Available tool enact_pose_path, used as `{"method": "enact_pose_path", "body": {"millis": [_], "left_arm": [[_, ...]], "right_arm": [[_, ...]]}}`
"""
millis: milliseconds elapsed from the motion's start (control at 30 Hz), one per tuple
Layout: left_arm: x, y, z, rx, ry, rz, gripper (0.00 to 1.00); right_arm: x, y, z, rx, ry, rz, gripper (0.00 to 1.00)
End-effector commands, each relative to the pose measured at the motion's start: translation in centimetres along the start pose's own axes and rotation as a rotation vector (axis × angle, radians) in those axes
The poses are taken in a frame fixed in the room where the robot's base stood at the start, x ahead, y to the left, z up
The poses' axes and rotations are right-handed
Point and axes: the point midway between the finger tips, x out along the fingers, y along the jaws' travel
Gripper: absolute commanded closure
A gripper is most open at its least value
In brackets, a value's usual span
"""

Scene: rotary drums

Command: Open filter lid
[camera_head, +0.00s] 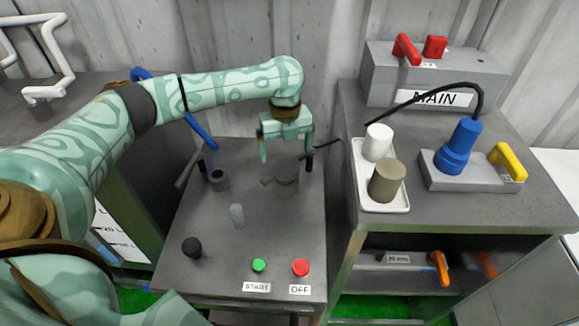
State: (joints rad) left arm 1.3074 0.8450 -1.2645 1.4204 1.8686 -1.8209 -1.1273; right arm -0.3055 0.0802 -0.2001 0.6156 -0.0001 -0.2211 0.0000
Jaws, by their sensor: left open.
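My left gripper (286,155) hangs pointing down over the back of the grey cabinet top (270,225). Its two fingers are spread apart with nothing between them. A small round grey fitting (287,180) sits on the cabinet just below the fingers, apart from them as far as I can tell. A dark round fitting (218,179) is to its left. No label marks either as the filter lid, so I cannot tell which one it is. A dark handle (189,168) stands at the cabinet's left edge. My right gripper is not in view.
A black knob (192,247), green START button (259,265) and red OFF button (300,267) line the front. On the right counter (430,215), a white tray (384,205) holds a white and a grey-brown cylinder. A blue plug (459,147) and yellow handle (508,161) stand beyond.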

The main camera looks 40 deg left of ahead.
Motion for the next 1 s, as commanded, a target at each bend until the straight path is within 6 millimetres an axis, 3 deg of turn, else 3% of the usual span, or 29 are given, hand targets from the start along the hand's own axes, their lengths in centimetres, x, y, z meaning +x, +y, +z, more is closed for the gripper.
{"method": "enact_pose_path", "body": {"millis": [33,200,633,667,867,1000], "left_arm": [[1.8,0.0,0.0,0.0,0.003,0.005,0.06],[4.2,0.0,0.0,0.0,0.001,0.002,0.06],[5.0,0.0,0.0,0.0,-0.002,-0.002,0.06],[5.0,0.0,0.0,0.0,-0.001,-0.002,0.12],[5.0,0.0,0.0,0.0,-0.002,-0.001,0.68],[5.0,0.0,0.0,-0.002,-0.002,-0.001,0.69]], "right_arm": [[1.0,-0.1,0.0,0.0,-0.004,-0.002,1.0],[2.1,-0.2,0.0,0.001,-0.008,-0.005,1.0],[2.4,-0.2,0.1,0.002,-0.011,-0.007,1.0],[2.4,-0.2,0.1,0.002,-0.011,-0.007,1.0],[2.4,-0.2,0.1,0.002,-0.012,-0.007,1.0],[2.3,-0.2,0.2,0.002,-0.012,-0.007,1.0]]}}
